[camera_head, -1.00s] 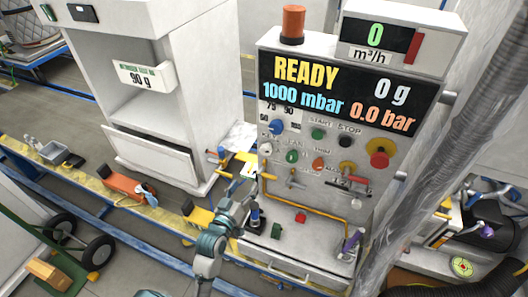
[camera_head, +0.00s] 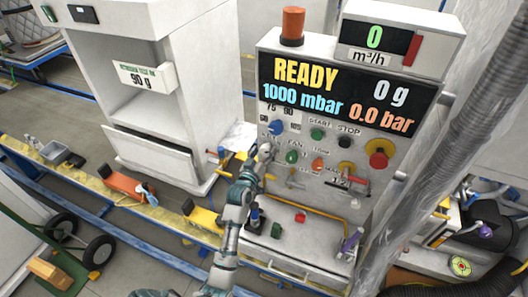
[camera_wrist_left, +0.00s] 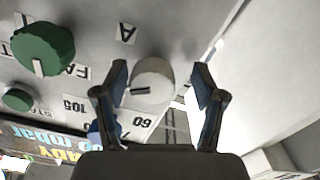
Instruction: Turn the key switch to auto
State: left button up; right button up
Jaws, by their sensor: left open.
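My left gripper (camera_head: 261,156) reaches up to the left side of the control panel (camera_head: 320,205). In the left wrist view it is open (camera_wrist_left: 160,78), with one dark finger on each side of a round white knob (camera_wrist_left: 153,80) that has a dark slot. The fingers look apart from the knob. This knob is hidden behind the gripper in the head view. I cannot tell for sure whether it is the key switch, as no clear "auto" label shows. A label with the letter A (camera_wrist_left: 126,33) is beside it. My right gripper is not in view.
Near the gripper are a blue knob (camera_head: 276,127) and a green knob (camera_head: 293,157), also in the wrist view (camera_wrist_left: 45,48). An orange knob (camera_head: 318,164), a red emergency button (camera_head: 379,155) and a red-handled lever (camera_head: 350,181) lie further right. A white cabinet (camera_head: 165,110) stands left.

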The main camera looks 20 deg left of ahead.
pick_arm(q)
jog(key=shift+w+d+r, duration=0.1)
jog(key=shift+w+d, duration=0.05)
jog(key=shift+d, duration=0.25)
jog(key=shift+c, duration=0.9)
jog(key=c, duration=1)
jog(key=shift+o, duration=0.2)
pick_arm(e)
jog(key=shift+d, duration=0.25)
